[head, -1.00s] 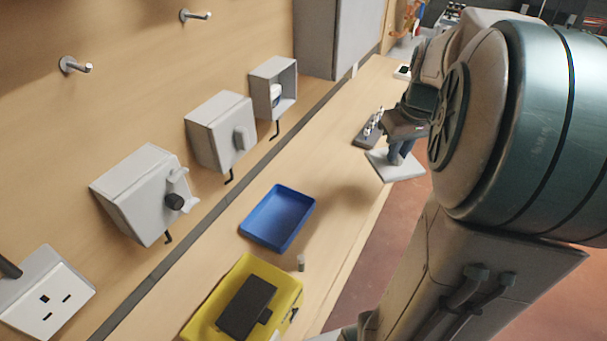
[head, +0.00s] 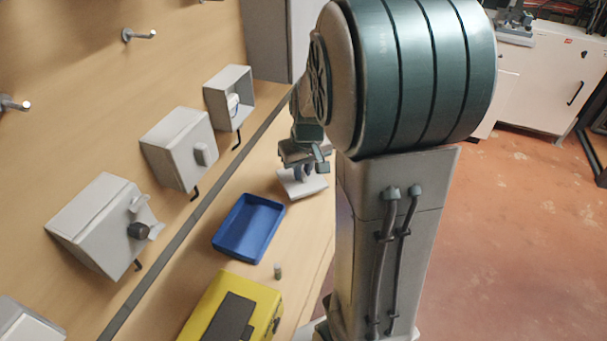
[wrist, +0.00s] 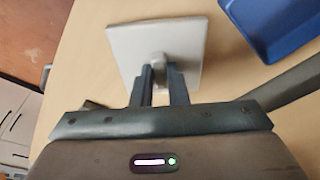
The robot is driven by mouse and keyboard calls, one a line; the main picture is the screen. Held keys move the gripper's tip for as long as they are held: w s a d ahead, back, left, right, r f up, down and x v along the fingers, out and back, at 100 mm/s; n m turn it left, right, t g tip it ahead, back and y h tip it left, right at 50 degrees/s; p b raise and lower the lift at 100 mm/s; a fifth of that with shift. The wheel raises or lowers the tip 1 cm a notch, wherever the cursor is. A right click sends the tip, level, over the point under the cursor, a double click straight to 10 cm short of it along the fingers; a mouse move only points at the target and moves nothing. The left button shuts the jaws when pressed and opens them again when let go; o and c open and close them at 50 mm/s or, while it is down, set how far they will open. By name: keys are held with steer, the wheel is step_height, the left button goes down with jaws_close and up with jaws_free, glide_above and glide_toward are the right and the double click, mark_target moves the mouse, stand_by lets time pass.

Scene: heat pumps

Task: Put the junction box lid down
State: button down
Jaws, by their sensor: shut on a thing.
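The junction box lid is a light grey square plate (head: 310,186) with a small knob. My gripper (head: 302,172) is shut on that knob, and the plate is held out below the fingers, over the wooden bench. In the wrist view the lid (wrist: 180,38) shows from its knob side, with the fingers (wrist: 158,70) closed around the knob. I cannot tell the gap between plate and bench. An open junction box (head: 216,89) is on the wall panel, with a pale round part inside.
A blue tray (head: 222,243) lies left of the lid and shows in the wrist view (wrist: 262,40). A yellow case (head: 262,297) and a small cylinder (head: 278,271) are nearer. Bare bench surrounds the lid.

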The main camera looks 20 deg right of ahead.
mark_target(307, 186)
steer(key=shift+f, duration=1.2)
steer(key=shift+f, duration=0.15)
steer(key=c, duration=1.4)
jaws_free()
steer(key=shift+c, duration=0.2)
step_height(307, 186, up, 12)
steer(key=s, duration=0.2)
steer(key=s+a+f, duration=0.1)
steer(key=s+a, duration=0.7)
steer(key=s, duration=0.5)
steer(key=shift+s+a+f+t, duration=0.25)
steer(key=shift+s+a+t, duration=0.1)
steer(key=shift+s+t, duration=0.05)
